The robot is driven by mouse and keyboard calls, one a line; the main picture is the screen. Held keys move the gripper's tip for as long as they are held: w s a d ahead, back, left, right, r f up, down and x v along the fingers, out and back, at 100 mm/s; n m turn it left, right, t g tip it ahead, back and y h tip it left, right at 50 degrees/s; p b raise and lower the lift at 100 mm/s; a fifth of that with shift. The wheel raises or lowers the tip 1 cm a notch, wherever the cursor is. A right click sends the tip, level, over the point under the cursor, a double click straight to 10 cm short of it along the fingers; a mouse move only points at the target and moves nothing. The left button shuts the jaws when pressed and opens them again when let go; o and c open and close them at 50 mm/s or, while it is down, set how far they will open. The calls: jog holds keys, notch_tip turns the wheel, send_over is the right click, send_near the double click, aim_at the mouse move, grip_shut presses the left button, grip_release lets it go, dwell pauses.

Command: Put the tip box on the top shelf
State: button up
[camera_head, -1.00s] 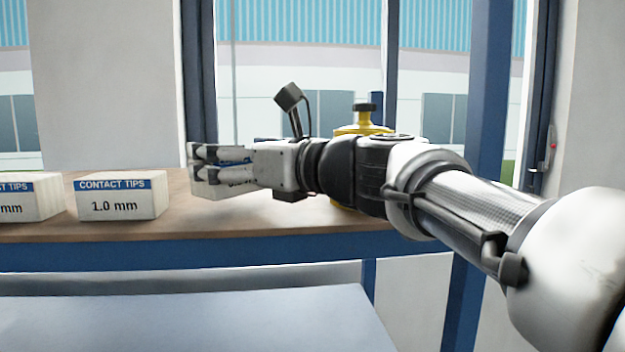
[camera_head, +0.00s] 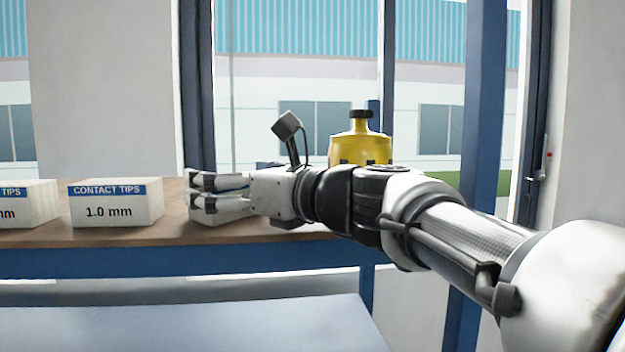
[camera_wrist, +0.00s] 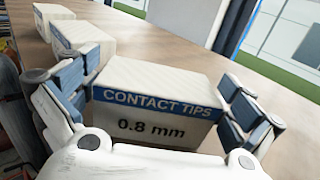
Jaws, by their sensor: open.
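A white tip box with a blue "CONTACT TIPS" band and "0.8 mm" (camera_wrist: 160,98) stands on the wooden surface (camera_head: 140,235). In the wrist view it sits between the fingers of my gripper (camera_wrist: 152,72), which are spread on either side of it. In the head view my gripper (camera_head: 197,192) reaches leftward, low over the wood, and hides most of this box (camera_head: 222,219). The fingers are open; I cannot tell whether they touch it. A similar "1.0 mm" box (camera_head: 115,206) stands just left of the gripper. No top shelf is identifiable.
Another tip box (camera_head: 25,206) is cut off at the head view's left edge. A yellow bottle (camera_head: 358,149) with a black cap stands behind my arm. A blue post (camera_head: 482,130) rises at right. A grey surface (camera_head: 190,325) lies lower in front.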

jog(key=shift+r, duration=0.1)
jog(key=shift+d+r, duration=0.1)
jog(key=b+v, duration=0.1)
jog(key=v, duration=1.1)
